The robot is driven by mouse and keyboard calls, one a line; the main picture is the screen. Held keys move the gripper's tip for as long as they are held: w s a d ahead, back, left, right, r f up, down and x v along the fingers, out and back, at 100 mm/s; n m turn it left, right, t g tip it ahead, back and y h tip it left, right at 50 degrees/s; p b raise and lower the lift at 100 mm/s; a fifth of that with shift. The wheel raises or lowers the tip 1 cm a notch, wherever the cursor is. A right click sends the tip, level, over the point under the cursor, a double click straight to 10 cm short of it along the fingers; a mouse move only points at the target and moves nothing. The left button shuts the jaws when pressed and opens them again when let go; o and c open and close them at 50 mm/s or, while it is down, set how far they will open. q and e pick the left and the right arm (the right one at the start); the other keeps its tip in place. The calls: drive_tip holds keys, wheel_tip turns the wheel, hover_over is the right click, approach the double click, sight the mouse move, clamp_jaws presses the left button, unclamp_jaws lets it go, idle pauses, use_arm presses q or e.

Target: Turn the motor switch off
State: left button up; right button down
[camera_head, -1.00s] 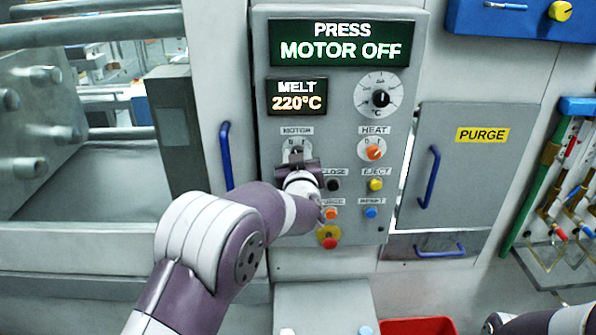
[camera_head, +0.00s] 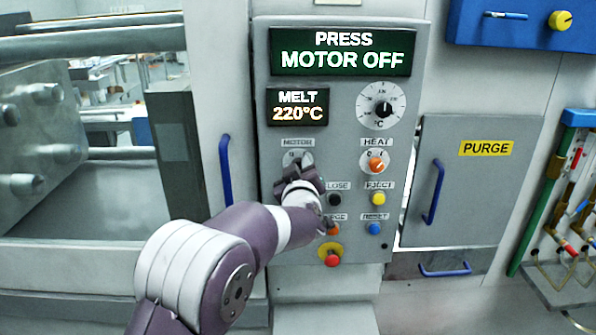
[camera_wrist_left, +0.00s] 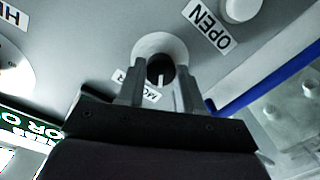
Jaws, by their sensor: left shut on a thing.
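The motor switch (camera_wrist_left: 160,66) is a dark round knob with a white pointer line on a pale round plate, in the left wrist view. My left gripper (camera_wrist_left: 157,84) is shut on it, with one finger on each side of the knob. In the head view my left gripper (camera_head: 302,170) is at the control panel (camera_head: 345,155), just under the MOTOR label, and covers most of the switch. The display (camera_head: 341,50) at the top of the panel reads "PRESS MOTOR OFF". My right gripper is not in view.
Close by are the orange heat knob (camera_head: 376,165), a black button (camera_head: 335,200), a yellow eject button (camera_head: 379,199), a blue reset button (camera_head: 375,229) and a red stop button (camera_head: 332,259). A blue handle (camera_head: 225,168) stands left of the panel.

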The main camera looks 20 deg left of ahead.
use_arm(q)
drive_tip(key=o, duration=1)
drive_tip(key=shift+o, duration=0.2)
drive_tip(key=shift+w+f, duration=0.1)
drive_tip(key=shift+w, duration=0.05)
drive_tip(key=b+v, duration=0.2)
drive_tip(key=v, duration=1)
drive_tip(key=shift+s+b, duration=0.3)
drive_tip(key=shift+b, duration=0.1)
drive_tip(key=shift+d, duration=0.1)
